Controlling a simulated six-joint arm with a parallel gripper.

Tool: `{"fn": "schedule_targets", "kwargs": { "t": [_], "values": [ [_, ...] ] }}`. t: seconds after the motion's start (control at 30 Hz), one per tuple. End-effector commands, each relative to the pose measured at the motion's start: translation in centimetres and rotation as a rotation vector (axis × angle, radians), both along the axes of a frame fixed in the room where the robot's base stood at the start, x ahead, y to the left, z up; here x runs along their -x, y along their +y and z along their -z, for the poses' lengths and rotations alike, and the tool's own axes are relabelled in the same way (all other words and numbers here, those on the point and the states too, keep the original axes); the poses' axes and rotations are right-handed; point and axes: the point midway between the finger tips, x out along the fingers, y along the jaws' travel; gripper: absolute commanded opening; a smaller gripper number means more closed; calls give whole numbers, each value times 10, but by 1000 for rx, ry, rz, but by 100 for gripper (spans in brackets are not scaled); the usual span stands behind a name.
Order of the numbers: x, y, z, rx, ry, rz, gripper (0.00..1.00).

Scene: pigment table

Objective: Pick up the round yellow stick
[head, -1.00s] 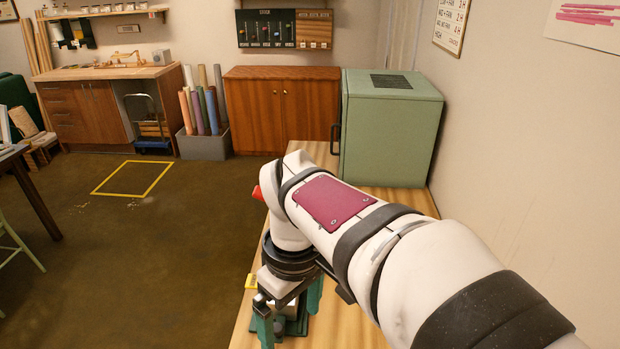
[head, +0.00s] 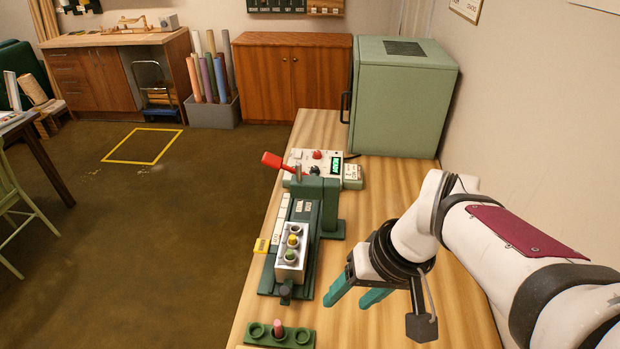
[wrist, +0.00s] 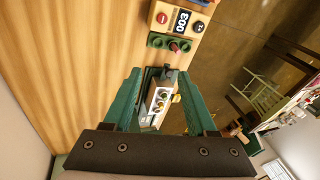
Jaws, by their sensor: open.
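The yellow round top (head: 293,240) shows in the middle well of a white block (head: 289,266) on the green press-like fixture (head: 329,229). A dark green round top sits in front of it, and another well lies behind it. The block also shows between my fingers in the wrist view (wrist: 151,119), with small yellow spots on it. My gripper (head: 352,298) is open and empty, above the table to the right of the block and apart from it. Its green fingers point down and left.
A green rack (head: 256,336) with a pink stick (head: 278,327) stands at the front. A red lever (head: 271,160) and a white control box (head: 309,160) are behind the block. A counter box (wrist: 181,20) shows in the wrist view. Bare wood lies to the right.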

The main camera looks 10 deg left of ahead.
Motion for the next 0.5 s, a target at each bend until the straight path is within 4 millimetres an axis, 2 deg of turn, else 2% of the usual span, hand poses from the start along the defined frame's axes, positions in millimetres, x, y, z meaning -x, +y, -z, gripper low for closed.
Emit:
{"fn": "schedule_targets", "kwargs": {
  "t": [0.03, 0.1, 0.2, 0.3, 0.37, 0.5],
  "values": [
    [-47, 12, 2, -17, -86, -155, 57],
    [-108, 28, 8, -23, -233, -373, 57],
    [-169, 43, 20, -7, -397, -588, 57],
    [-198, 52, 29, 12, -483, -696, 57],
    [-205, 56, 36, 17, -500, -719, 57],
    [-216, 74, 69, 17, -498, -724, 57]
  ]
}}
